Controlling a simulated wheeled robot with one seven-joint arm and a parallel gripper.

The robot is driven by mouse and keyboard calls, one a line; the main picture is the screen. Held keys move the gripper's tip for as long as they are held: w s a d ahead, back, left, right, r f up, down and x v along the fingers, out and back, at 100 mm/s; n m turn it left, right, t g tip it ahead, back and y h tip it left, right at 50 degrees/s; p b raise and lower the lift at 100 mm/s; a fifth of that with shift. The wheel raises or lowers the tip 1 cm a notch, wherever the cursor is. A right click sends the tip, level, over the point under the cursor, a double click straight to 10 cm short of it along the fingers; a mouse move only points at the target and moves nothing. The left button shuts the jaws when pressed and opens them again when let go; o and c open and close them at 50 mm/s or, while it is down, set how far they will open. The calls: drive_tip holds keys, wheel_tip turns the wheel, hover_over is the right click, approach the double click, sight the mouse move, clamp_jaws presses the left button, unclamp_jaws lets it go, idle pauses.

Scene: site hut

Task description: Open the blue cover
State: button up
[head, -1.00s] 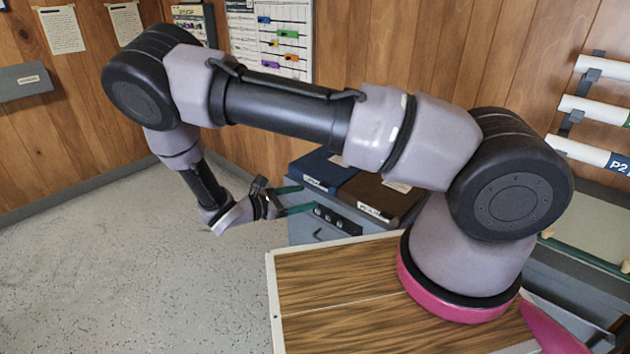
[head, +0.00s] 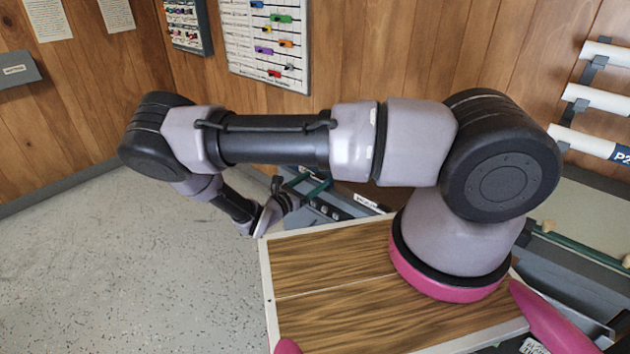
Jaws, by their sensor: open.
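My gripper (head: 312,186) has thin green fingers. It is open and reaches to the right over the grey cabinet (head: 325,213), just below my forearm. The blue cover cannot be made out clearly now, as my arm hides most of that area. Whether the fingers touch it cannot be told. A white label (head: 368,202) shows on the cabinet top to the right of the fingers; the brown cover beside it is mostly hidden.
A wood-topped surface with a pale rim (head: 262,262) fills the near middle. A magnet board (head: 268,40) hangs on the wood wall. Rolled plans (head: 590,95) are on a rack at right. Speckled floor (head: 130,265) at left is clear.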

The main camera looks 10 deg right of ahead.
drive_tip(key=shift+w+d, duration=0.3)
drive_tip(key=shift+d, duration=0.2)
clamp_jaws()
idle(1.2)
